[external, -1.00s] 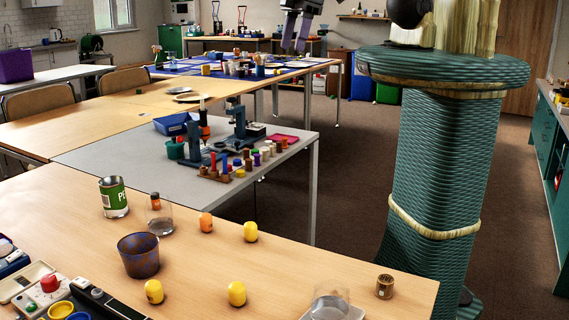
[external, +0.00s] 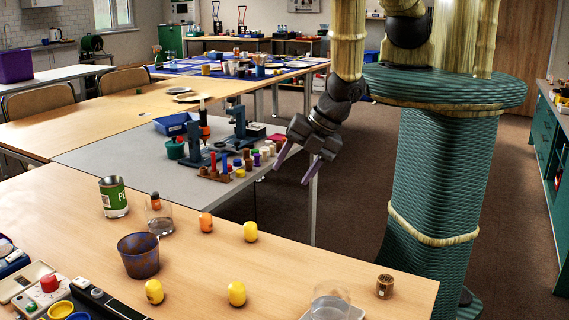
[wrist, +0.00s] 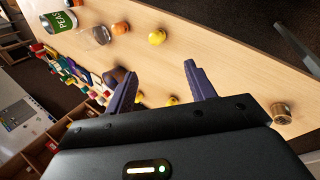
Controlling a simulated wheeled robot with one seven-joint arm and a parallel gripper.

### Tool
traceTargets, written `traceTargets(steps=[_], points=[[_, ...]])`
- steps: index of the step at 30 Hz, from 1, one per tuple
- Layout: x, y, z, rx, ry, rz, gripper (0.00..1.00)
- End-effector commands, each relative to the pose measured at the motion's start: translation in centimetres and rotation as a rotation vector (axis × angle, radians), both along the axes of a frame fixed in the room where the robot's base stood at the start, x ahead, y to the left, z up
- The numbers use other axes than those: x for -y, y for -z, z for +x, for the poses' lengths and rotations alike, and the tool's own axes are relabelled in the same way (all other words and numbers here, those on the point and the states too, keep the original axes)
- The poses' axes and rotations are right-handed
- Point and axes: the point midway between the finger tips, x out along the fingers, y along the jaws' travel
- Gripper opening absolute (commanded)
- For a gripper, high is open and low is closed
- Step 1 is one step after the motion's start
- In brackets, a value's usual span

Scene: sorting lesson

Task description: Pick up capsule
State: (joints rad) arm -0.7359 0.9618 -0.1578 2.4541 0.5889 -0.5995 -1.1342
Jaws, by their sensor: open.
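Several small rounded capsule-like pieces stand on the wooden table: an orange one (external: 206,222), a yellow one (external: 250,232) at the far edge, a yellow one (external: 236,293) nearer the front, and another yellow one (external: 154,291) to its left. I cannot tell which is the task's capsule. The wrist view also shows the orange piece (wrist: 120,28) and the far yellow one (wrist: 157,37). My gripper (external: 292,175) is open and empty, in the air beyond the table's far edge. Its purple fingers (wrist: 160,85) point toward the tabletop and partly cover it in the wrist view.
A dark patterned cup (external: 138,258), a glass (external: 159,219) and a green can (external: 113,197) stand at left. A grey table (external: 110,160) with lab gear lies behind.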

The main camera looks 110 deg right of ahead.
Motion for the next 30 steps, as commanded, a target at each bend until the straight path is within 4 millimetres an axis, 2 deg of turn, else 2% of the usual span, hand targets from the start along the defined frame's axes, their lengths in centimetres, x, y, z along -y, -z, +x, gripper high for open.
traceTargets(steps=[1, 3, 9, 13, 18, 24, 30], points=[[0.0, 1.9, -0.6, 0.005, -0.075, -0.067, 0.55], [0.3, 3.6, -1.1, 0.021, -0.174, -0.158, 0.55], [1.4, 7.6, -2.8, 0.062, -0.486, -0.441, 0.55], [2.2, 9.4, -3.6, 0.097, -0.695, -0.641, 0.55], [3.1, 10.9, -4.2, 0.157, -0.973, -0.923, 0.55], [3.4, 11.3, -4.6, 0.227, -1.221, -1.198, 0.55], [3.4, 11.2, -4.6, 0.244, -1.270, -1.257, 0.55]])
